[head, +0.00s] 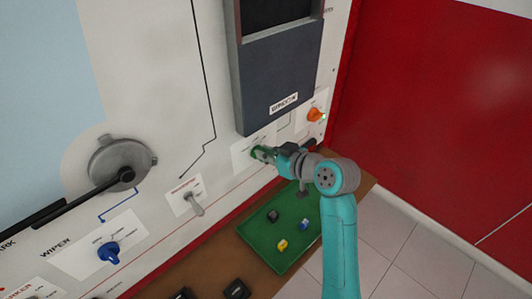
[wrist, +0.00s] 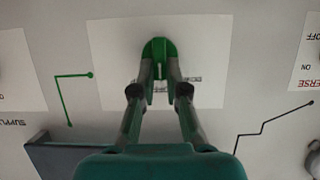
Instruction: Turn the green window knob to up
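The green window knob (head: 259,153) is on the white wall panel, below the dark framed window unit. In the wrist view the green knob (wrist: 158,46) is at the upper middle, on a white label plate. My gripper (head: 270,154) reaches it from the right in the head view. In the wrist view my gripper's two fingers (wrist: 159,74) stand on either side of the knob's lower part with a gap between them. I cannot tell whether they touch it. The fingers hide part of the knob and its label.
An orange knob (head: 315,114) is right of the window unit (head: 270,75). A toggle lever (head: 194,204) and a blue wiper knob (head: 108,252) are to the left. A green tray (head: 262,236) with small blocks lies below on a brown shelf. A red wall (head: 430,110) stands at right.

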